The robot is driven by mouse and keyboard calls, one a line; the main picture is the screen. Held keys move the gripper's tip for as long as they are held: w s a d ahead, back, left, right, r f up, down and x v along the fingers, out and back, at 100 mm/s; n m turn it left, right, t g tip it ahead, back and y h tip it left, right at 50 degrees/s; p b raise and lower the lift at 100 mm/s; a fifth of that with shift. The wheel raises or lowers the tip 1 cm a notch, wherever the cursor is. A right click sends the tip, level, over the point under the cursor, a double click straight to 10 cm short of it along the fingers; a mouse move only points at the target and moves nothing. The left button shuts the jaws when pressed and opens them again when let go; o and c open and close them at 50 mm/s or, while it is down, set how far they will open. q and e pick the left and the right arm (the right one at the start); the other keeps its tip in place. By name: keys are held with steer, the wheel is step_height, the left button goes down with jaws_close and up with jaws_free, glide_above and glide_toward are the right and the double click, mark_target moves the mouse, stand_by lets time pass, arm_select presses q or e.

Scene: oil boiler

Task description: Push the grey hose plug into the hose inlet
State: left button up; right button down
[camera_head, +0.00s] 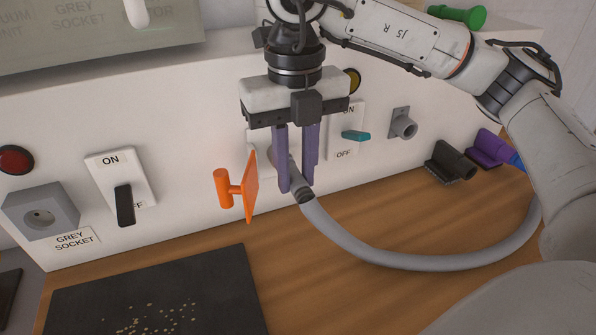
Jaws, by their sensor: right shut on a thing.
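My right gripper (297,188) comes down from the top with purple fingers and is shut on the grey hose plug (303,195). The plug is tilted, with its front end toward the white panel and the grey hose (420,262) trailing from its back end. An orange flap with a handle (247,186) stands out from the panel just left of the fingers. A pale square plate behind the fingers is mostly hidden. I cannot tell whether the plug tip is inside an opening there. My left gripper is not in view.
On the panel, a black-lever switch (124,205) is at left, a teal-lever switch (356,135) and a grey fitting (403,124) at right. A grey socket (40,215) is at far left. A dark mat (215,275) lies in front. Black (450,163) and purple (487,150) pieces sit right.

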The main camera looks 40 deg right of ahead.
steer(key=shift+w+d, duration=0.1)
steer(key=shift+w, duration=0.3)
steer(key=c, duration=1.5)
jaws_free()
steer(key=shift+w, duration=0.1)
steer(key=shift+o, duration=0.2)
step_height(320, 180, up, 10)
steer(key=p, duration=0.1)
steer(key=shift+r+p, duration=0.15)
steer(key=shift+p, duration=0.15)
steer(key=shift+r, duration=0.1)
